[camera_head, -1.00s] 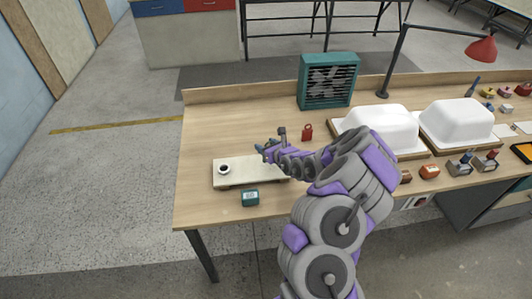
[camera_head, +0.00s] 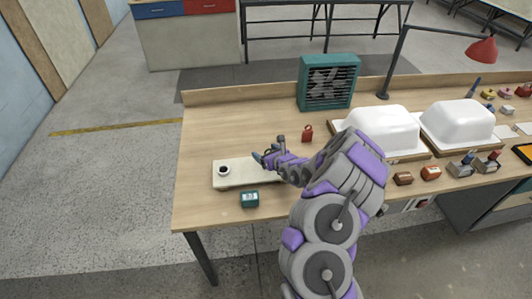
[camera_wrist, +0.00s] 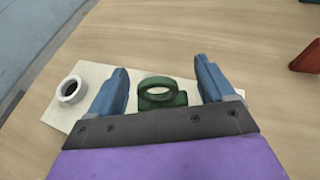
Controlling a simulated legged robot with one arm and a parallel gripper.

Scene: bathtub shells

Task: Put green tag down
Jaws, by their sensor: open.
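The green tag (camera_wrist: 161,95), a small block with a ring-shaped top, rests on the cream board, as the wrist view shows. My gripper (camera_wrist: 160,88) is open, with one blue finger on each side of the tag and gaps between them. In the head view my gripper (camera_head: 265,158) is over the right part of the cream board (camera_head: 240,178). The tag cannot be made out there.
A white ring (camera_wrist: 72,90) sits on the board's left part. A teal box (camera_head: 249,199) stands in front of the board. A red tag (camera_head: 307,133), a teal fan (camera_head: 327,82) and white tub shells (camera_head: 378,130) stand farther right. The table's left side is clear.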

